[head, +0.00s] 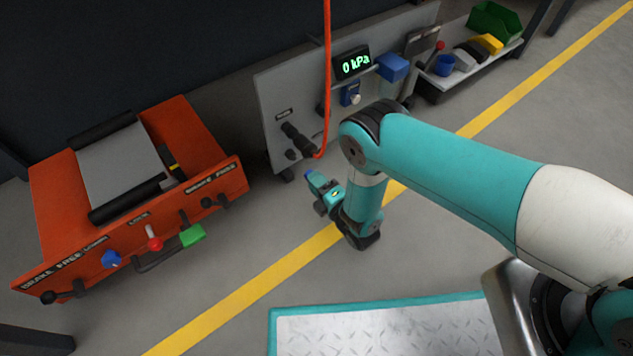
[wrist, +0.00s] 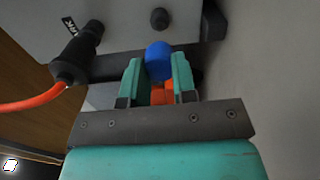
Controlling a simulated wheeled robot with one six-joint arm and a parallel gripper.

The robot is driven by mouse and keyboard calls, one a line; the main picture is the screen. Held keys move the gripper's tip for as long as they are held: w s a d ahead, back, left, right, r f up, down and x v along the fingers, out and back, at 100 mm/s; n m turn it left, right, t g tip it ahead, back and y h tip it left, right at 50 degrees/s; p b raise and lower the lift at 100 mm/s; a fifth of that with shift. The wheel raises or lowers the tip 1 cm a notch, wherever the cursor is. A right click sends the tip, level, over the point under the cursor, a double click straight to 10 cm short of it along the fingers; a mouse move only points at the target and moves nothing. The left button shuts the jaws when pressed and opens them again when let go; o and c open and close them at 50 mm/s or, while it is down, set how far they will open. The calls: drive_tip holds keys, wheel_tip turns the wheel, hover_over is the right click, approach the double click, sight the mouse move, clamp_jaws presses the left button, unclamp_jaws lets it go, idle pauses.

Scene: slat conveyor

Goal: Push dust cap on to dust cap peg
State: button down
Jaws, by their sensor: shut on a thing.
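The blue dust cap (wrist: 158,61) sits between the two teal fingers of my gripper (wrist: 158,82) in the wrist view, its blue end sticking out past the fingertips. In the head view my gripper (head: 323,187) hangs low in front of the grey panel, and a bit of the blue cap (head: 309,174) shows at its tip. A short dark round peg, which looks like the dust cap peg, stands on the panel (wrist: 159,18), beyond the cap and apart from it in the wrist view. In the head view a small dark stub (head: 292,154) shows below the hose coupling.
A black coupling (wrist: 78,55) with an orange hose is plugged into the grey panel (head: 275,95), left of the peg. The panel carries a 0 kPa display (head: 352,63). An orange cart (head: 195,130) stands left. A tray of bins (head: 470,65) is at back right.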

sight(295, 159)
drive_tip(key=shift+b+x, duration=1.2)
drive_tip(key=shift+x, duration=0.65)
drive_tip(key=shift+b+x, duration=0.4)
drive_tip(key=shift+x, duration=0.5)
drive_tip(key=shift+s, duration=0.1)
drive_tip(key=shift+w+a+f, duration=0.1)
drive_tip(key=shift+w+a, duration=0.3)
drive_tip(key=shift+w, duration=0.15)
idle(0.4)
drive_tip(key=c, duration=0.8)
unclamp_jaws()
